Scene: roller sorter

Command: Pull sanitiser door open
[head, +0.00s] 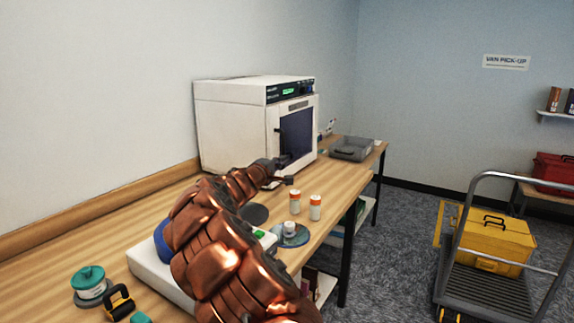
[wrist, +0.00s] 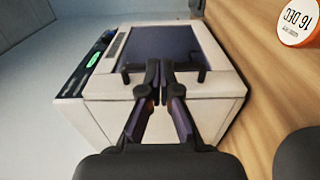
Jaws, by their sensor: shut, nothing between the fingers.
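The sanitiser (head: 232,128) is a white box on the wooden bench against the wall. Its front door has a dark window (head: 298,132) and looks shut in both views; the door also shows in the wrist view (wrist: 107,112). A dark bar handle (wrist: 203,75) crosses the door by my fingertips. My gripper (head: 286,172) is in front of the door's lower part, and in the wrist view its fingers (wrist: 161,78) are together with nothing between them. They overlap the middle of the handle; I cannot tell whether they touch it.
Two orange-and-white bottles (head: 305,206) stand on the bench right of my arm, near the front edge. A grey tray (head: 352,148) lies beyond the sanitiser. A cart (head: 485,290) with a yellow case (head: 497,242) stands at right. Carpet between bench and cart is clear.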

